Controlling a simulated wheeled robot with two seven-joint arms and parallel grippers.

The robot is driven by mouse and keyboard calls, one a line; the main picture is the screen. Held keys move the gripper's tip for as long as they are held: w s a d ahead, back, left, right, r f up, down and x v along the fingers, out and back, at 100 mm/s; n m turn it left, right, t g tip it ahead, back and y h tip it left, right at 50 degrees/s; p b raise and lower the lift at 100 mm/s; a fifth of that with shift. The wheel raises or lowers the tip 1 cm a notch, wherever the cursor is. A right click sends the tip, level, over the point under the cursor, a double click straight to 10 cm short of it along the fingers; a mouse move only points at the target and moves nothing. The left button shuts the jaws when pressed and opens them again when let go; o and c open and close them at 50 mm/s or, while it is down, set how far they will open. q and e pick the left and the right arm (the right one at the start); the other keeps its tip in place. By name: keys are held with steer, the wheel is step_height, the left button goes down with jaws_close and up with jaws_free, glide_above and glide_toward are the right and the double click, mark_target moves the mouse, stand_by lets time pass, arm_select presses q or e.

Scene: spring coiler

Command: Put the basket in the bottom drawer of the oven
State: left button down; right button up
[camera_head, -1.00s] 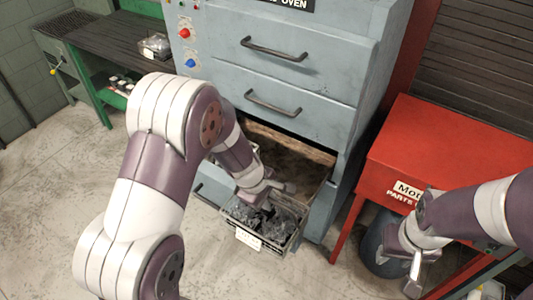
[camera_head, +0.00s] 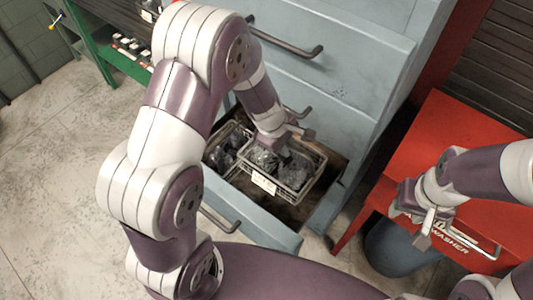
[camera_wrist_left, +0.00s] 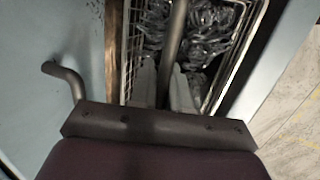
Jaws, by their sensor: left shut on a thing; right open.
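A wire basket (camera_head: 297,178) of dark grey metal pieces, with a white tag on its front, is over the open bottom drawer (camera_head: 250,212) of the blue-grey oven (camera_head: 345,50). My left gripper (camera_head: 284,150) is shut on its handle. In the left wrist view, the handle bar (camera_wrist_left: 176,40) runs between the fingers (camera_wrist_left: 167,88), with the basket's wire side (camera_wrist_left: 128,55) beyond. I cannot tell whether the basket touches the drawer floor. A second filled basket (camera_head: 226,147) is at the drawer's left side, partly hidden by my arm. My right gripper (camera_head: 428,232) is open and empty.
A red parts washer (camera_head: 425,130) stands right of the oven, with a dark round container (camera_head: 395,250) below it. A green-framed bench (camera_head: 105,45) is at the upper left. Bare drawer floor shows in front of the held basket.

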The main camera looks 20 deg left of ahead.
mark_target(283, 157)
arm_select(q)
steer(key=f+b, duration=0.1)
steer(key=w+f+b, duration=0.1)
steer(key=f, duration=0.1)
steer(key=f+b, duration=0.1)
steer(key=b, duration=0.1)
steer(key=s+f+b, duration=0.1)
steer(key=f+b, duration=0.1)
steer(key=shift+f, duration=0.1)
step_height(283, 157, down, 11)
steer(key=b, duration=0.4)
steer(key=shift+w+r+b, duration=0.2)
steer(key=shift+b, duration=0.1)
arm_select(e)
step_height(283, 157, down, 11)
steer(key=shift+w+r, duration=0.15)
steer(key=shift+r, duration=0.05)
arm_select(q)
steer(key=shift+f, duration=0.1)
